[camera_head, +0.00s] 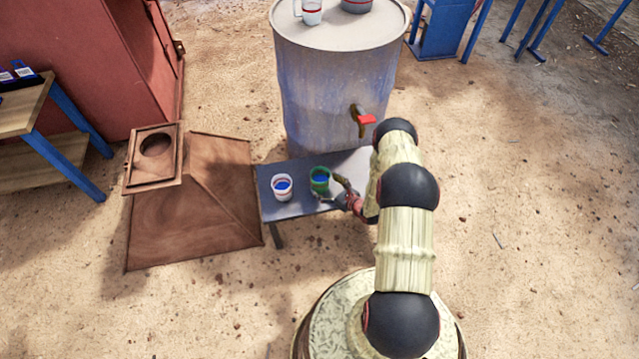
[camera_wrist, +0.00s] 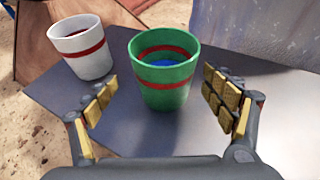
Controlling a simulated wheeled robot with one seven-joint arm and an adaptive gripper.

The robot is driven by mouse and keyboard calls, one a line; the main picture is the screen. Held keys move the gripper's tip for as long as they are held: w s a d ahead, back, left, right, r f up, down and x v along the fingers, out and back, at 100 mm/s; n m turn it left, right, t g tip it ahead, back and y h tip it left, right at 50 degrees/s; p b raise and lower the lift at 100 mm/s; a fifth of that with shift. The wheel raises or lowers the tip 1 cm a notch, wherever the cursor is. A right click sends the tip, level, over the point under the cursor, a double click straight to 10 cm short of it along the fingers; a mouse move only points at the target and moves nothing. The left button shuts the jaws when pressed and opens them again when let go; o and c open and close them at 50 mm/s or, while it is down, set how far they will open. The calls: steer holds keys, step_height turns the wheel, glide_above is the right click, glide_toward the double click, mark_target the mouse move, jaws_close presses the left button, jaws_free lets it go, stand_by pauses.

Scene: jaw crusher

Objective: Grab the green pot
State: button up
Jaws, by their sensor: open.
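The green pot (camera_wrist: 165,90) stands upright on a small grey table, with a red band and something blue inside. It also shows in the head view (camera_head: 320,181), left of my gripper (camera_head: 340,190). In the wrist view my gripper (camera_wrist: 160,105) is open, with one padded finger on each side of the pot. The pot appears between or just beyond the fingertips; gaps show on both sides and I see no contact.
A white pot (camera_wrist: 82,47) with a red band stands left of the green pot on the grey table (camera_head: 290,207). A large metal barrel (camera_head: 330,90) with a red-handled tap (camera_head: 363,120) is behind. A rusty metal hood (camera_head: 195,215) lies left of the table.

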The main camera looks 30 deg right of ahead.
mark_target(315, 178)
steer(key=b+x, duration=0.1)
steer(key=x, duration=0.2)
steer(key=b+x, duration=0.1)
steer(key=shift+w+d+f+b, duration=0.3)
steer(key=shift+f, duration=0.2)
steer(key=shift+c, duration=0.3)
steer(key=shift+r, duration=0.1)
steer(key=c, duration=1.5)
